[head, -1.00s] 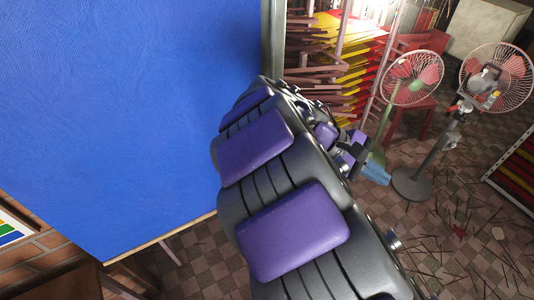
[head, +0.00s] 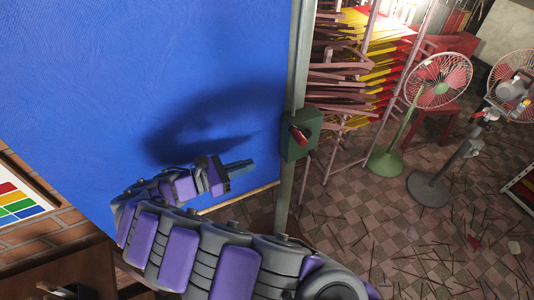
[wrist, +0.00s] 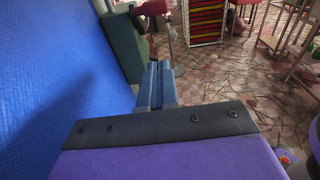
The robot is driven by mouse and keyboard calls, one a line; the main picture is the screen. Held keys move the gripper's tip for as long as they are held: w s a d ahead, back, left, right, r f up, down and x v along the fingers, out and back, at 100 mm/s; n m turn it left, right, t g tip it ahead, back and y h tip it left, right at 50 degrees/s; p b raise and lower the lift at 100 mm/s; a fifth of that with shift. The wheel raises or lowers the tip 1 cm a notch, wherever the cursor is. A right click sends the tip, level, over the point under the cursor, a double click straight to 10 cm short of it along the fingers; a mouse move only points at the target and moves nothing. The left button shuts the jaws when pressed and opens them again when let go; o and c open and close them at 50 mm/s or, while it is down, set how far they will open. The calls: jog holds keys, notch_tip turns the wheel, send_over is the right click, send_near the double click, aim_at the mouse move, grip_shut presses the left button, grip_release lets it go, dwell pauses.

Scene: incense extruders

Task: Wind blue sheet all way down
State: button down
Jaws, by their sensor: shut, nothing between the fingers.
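The blue sheet (head: 150,80) hangs as a large flat panel on the left of the head view, its lower edge on a pale bar (head: 240,197). It also fills the left of the wrist view (wrist: 50,90). A green winder box (head: 300,140) with a red crank handle (head: 299,134) is fixed to a grey post (head: 295,60) at the sheet's right edge. The box (wrist: 122,45) and red handle (wrist: 153,8) show ahead in the wrist view. My gripper (head: 245,167) is shut and empty, in front of the sheet, left of and below the box, apart from the handle.
Two standing fans, one red and green (head: 438,82) and one grey (head: 515,85), stand on the right. Racks of red and yellow incense (head: 370,60) stand behind the post. Sticks litter the tiled floor (head: 400,240). A colour chart (head: 22,200) is at lower left.

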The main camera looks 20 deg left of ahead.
aim_at(305, 139)
jog(key=r+b+x, duration=0.2)
jog(key=r+x, duration=0.1)
jog(key=x, duration=0.9)
jog(key=shift+w+d+b, duration=0.25)
jog(key=shift+b, duration=0.05)
jog(key=p, duration=0.2)
jog(key=r+p, duration=0.1)
jog(key=p, duration=0.1)
jog(key=shift+w+d+r+g+y, duration=0.1)
jog(key=shift+w+d+g+y, duration=0.25)
jog(key=shift+w+g+y, duration=0.05)
